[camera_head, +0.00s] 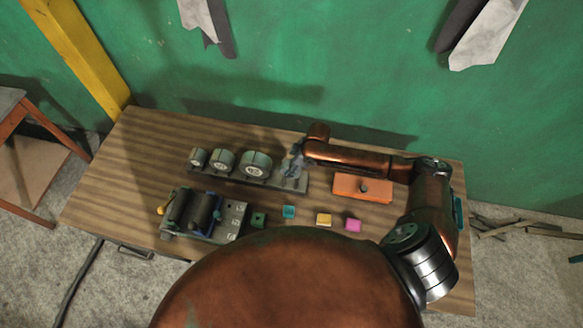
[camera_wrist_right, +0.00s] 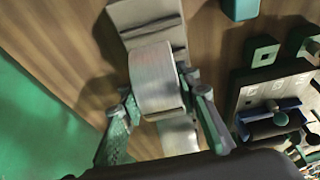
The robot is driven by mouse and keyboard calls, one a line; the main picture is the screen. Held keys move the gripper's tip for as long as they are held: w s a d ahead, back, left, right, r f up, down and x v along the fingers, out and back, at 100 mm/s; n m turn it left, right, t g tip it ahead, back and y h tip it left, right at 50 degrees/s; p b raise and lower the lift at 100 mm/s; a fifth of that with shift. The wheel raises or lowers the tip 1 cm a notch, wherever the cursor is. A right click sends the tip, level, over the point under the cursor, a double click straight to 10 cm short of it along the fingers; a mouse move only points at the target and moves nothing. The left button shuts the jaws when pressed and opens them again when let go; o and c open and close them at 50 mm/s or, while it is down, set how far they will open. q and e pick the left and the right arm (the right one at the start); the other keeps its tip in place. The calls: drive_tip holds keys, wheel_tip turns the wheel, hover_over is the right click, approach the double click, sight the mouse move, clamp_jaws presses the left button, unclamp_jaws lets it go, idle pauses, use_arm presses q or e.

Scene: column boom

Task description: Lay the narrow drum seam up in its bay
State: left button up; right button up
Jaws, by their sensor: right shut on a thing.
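My right gripper (camera_head: 293,164) is at the right end of a dark rack (camera_head: 230,178). In the right wrist view the gripper (camera_wrist_right: 162,115) is shut on a pale grey drum (camera_wrist_right: 155,75), with one finger on each side. A dark line crosses the drum near its lower edge; I cannot tell if it is the seam. The drum is over or on the rack; contact is unclear. Three numbered drums, small (camera_head: 198,158), medium (camera_head: 223,160) and large (camera_head: 256,164), stand on the rack. A grey machine (camera_head: 222,232) with dark rollers stands at the front left. My left gripper is not in view.
A green block (camera_head: 258,220), a teal block (camera_head: 289,212), a yellow block (camera_head: 324,220) and a pink block (camera_head: 353,225) lie right of the machine. The table's left end (camera_head: 115,180) is clear.

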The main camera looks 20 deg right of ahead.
idle(0.4)
drive_tip(key=shift+p, duration=0.45)
drive_tip(key=shift+f, duration=0.45)
drive_tip(key=shift+f, duration=0.35)
drive_tip(key=shift+f+b, duration=0.3)
drive_tip(key=shift+b, duration=0.05)
idle(0.4)
drive_tip(key=shift+f, duration=0.65)
drive_tip(key=o, duration=1.4)
drive_tip(key=shift+c, duration=0.2)
